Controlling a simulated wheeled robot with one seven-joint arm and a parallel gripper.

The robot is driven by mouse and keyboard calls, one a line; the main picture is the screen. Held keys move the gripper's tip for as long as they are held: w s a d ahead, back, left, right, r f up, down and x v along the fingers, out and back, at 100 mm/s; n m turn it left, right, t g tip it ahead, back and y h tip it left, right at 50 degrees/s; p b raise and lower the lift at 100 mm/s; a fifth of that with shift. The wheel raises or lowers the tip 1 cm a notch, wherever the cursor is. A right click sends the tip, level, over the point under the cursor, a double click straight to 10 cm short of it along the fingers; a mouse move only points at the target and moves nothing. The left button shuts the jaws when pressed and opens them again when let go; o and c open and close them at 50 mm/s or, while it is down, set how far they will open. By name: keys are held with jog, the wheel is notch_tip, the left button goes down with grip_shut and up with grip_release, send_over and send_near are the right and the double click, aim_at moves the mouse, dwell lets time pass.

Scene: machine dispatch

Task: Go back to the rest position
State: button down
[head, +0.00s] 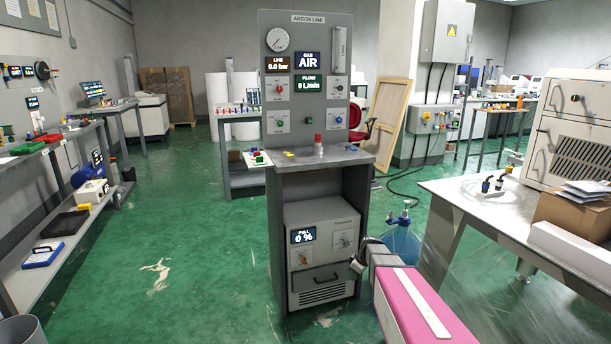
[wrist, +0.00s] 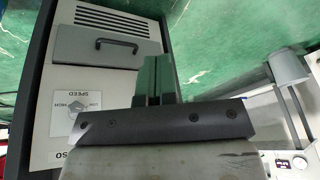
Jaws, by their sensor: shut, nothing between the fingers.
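My gripper (wrist: 158,80) shows in the wrist view with its two dark fingers together and nothing between them. In the head view my arm comes in from the lower right, with a pink link, and its dark end (head: 357,264) is beside the lower right front of the argon station; the fingers are too small to make out there. The argon station (head: 304,100) is a grey panel above a narrow bench. A grey machine (head: 321,255) with a display reading 0 % sits under it. The machine's drawer front with a black handle (wrist: 116,46) shows in the wrist view, apart from my fingers.
A blue bottle (head: 402,243) stands on the floor right of the station, close behind my arm. A metal table (head: 470,205) with a box is at the right. A shelf bench (head: 75,215) runs along the left wall. Green floor (head: 190,250) lies clear between.

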jog(key=s+r+m+h, duration=0.1)
jog(key=s+r+m, duration=0.2)
jog(key=s, duration=0.4)
jog(key=s+a+r+m+g+h, duration=0.1)
jog(key=s+r+m, duration=0.2)
jog(key=s, duration=0.4)
jog(key=s+r+m+h, duration=0.1)
jog(key=s+m, duration=0.3)
jog(key=s, duration=0.4)
jog(key=shift+a+r+m, duration=0.4)
jog(key=shift+r, duration=0.5)
